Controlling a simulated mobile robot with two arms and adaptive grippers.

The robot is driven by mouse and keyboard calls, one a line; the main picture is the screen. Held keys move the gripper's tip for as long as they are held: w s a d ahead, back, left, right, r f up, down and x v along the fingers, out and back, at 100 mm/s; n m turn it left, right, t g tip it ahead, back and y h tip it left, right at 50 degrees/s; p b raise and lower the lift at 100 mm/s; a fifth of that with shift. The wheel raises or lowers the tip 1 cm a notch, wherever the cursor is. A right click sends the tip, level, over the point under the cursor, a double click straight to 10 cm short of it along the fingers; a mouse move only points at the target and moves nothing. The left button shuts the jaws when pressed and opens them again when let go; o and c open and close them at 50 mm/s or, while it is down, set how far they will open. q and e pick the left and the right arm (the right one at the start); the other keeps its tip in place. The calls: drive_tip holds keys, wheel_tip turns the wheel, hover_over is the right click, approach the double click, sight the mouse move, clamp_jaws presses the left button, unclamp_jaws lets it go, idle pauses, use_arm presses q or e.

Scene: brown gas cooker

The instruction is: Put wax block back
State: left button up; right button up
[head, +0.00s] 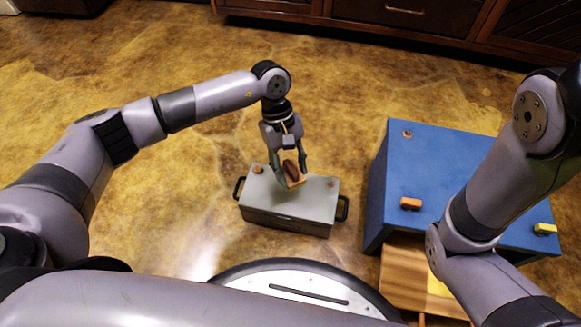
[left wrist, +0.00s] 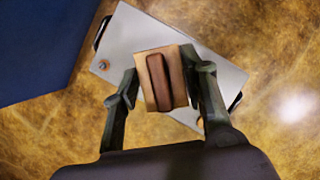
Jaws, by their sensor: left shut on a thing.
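My left gripper (head: 288,166) is shut on a small tan block with a dark brown bar on top, which I take to be the wax block (head: 295,182). The left wrist view shows the block (left wrist: 179,60) between both fingers (left wrist: 162,88). It is over the right-middle part of a grey box's top (head: 262,198). I cannot tell whether the block touches that top. The grey box has black side handles and small orange knobs on its top. My right arm comes in from the right, and its gripper does not show.
A blue box (head: 440,160) stands to the right, with an orange piece (head: 411,203) and a yellow piece (head: 545,229) on top. A wooden board-like part (head: 403,275) is in front of it. Dark cabinets (head: 400,30) line the back. Open floor lies behind and left of the grey box.

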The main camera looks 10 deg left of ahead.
use_arm(q)
drive_tip(key=shift+f+b, duration=0.1)
drive_tip(key=shift+b, duration=0.2)
drive_tip(key=shift+f, duration=0.3)
wheel_tip(320, 180, down, 6)
drive_tip(key=b, duration=0.5)
drive_tip(key=shift+r, duration=0.2)
drive_tip(key=shift+f+b, duration=0.9)
idle(0.7)
drive_tip(key=o, duration=1.1)
drive_tip(key=shift+r, duration=0.15)
